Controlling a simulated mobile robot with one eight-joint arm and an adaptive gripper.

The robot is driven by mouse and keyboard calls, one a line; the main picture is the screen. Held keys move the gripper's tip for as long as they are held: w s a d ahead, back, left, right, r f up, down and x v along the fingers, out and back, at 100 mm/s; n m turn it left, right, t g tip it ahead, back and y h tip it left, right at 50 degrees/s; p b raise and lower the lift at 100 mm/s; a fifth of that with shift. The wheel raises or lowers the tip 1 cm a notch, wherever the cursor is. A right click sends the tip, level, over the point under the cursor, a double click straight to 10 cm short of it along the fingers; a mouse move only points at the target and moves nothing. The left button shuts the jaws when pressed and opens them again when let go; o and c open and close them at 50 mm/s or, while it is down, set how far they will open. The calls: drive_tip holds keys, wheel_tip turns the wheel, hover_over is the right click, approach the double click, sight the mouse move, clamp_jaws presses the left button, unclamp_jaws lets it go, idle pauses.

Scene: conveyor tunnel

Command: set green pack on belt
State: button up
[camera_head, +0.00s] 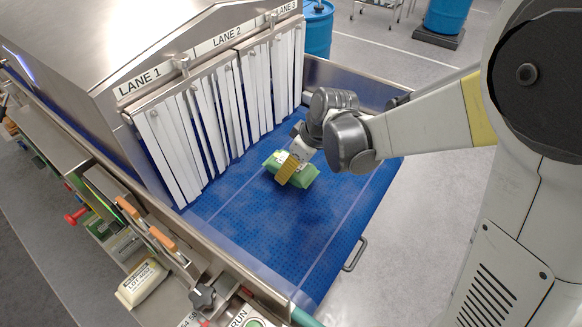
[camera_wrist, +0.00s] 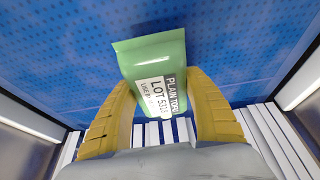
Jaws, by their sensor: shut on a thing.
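The green pack (camera_head: 304,175) is at the blue belt (camera_head: 325,222), in front of the strip curtain. My gripper (camera_head: 289,168) is shut on the pack, with yellow fingers on either side of it. In the wrist view the green pack (camera_wrist: 155,62) sits between the two yellow fingers (camera_wrist: 165,112), its white label reading "LOT" facing the camera. The blue belt fills the background there. I cannot tell whether the pack touches the belt or is just above it.
White curtain strips (camera_head: 213,115) hang under the LANE 1, LANE 2 and LANE 3 signs. A steel rail (camera_head: 235,268) edges the belt. A pale pack (camera_head: 142,284) lies outside the rail at lower left. The belt around the green pack is clear.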

drive_tip(key=shift+f, duration=1.1)
drive_tip(key=shift+f+b, duration=0.25)
drive_tip(key=shift+b, duration=0.15)
drive_tip(key=o, duration=1.4)
drive_tip(key=shift+r, duration=0.1)
drive_tip(key=shift+r, duration=0.1)
